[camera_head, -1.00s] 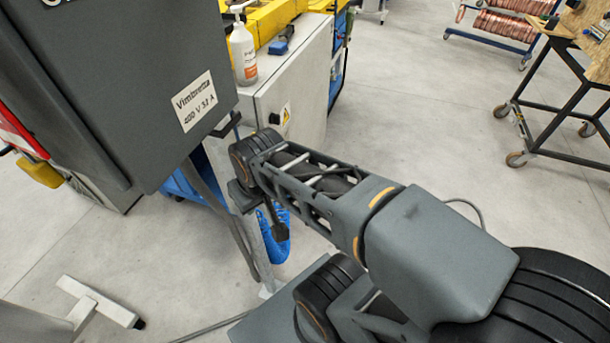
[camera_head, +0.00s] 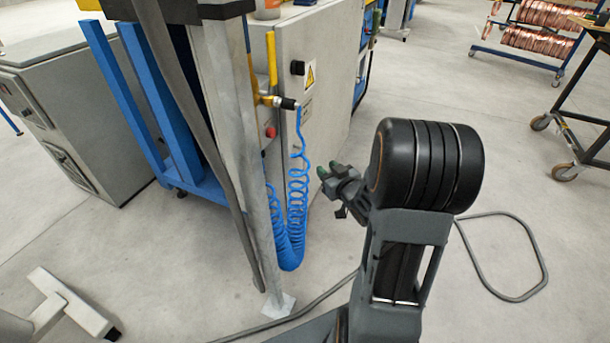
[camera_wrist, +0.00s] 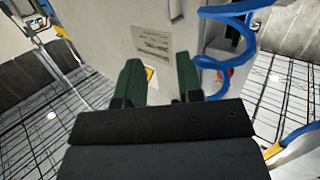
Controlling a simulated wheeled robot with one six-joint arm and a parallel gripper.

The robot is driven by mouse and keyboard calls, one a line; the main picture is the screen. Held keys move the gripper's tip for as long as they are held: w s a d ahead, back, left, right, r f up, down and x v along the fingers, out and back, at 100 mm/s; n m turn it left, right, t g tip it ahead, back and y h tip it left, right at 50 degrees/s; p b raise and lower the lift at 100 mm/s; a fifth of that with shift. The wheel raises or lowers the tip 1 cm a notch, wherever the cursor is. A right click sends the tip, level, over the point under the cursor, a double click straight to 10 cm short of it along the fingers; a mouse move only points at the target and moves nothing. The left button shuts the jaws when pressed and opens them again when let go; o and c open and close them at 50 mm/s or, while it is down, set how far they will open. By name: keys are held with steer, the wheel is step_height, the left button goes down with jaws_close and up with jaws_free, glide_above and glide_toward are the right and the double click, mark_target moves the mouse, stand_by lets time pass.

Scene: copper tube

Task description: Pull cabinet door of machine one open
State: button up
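The light grey machine cabinet (camera_head: 325,110) stands left of my arm, with a black knob (camera_head: 297,68) and a yellow warning sign on its face. No gap shows at the door, so it looks closed. My gripper (camera_head: 329,170) is in front of the cabinet's lower part, apart from it as far as I can see. In the wrist view, the two green fingers of the gripper (camera_wrist: 159,78) are spread with nothing between them. They point at the pale cabinet face (camera_wrist: 110,25), which carries a printed label (camera_wrist: 152,42). The handle cannot be made out.
A coiled blue hose (camera_head: 295,200) hangs beside a grey post (camera_head: 262,220), left of my gripper; it also shows in the wrist view (camera_wrist: 207,60). A cable (camera_head: 525,290) lies on the floor. A wheeled table (camera_head: 575,120) stands at right.

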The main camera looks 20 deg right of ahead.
mark_target(304, 156)
steer(key=shift+t+y, duration=0.7)
steer(key=shift+y, duration=0.1)
steer(key=w+f+b, duration=0.1)
steer(key=w, duration=0.3)
steer(key=w+a+f+b, duration=0.1)
steer(key=w+b, duration=0.1)
steer(key=w, duration=0.2)
steer(key=w+a+f+b, duration=0.1)
steer(key=w, duration=0.3)
steer(key=shift+w+f+b, duration=0.15)
steer(key=shift+w+b, duration=0.15)
steer(key=shift+w, duration=0.05)
jaws_close()
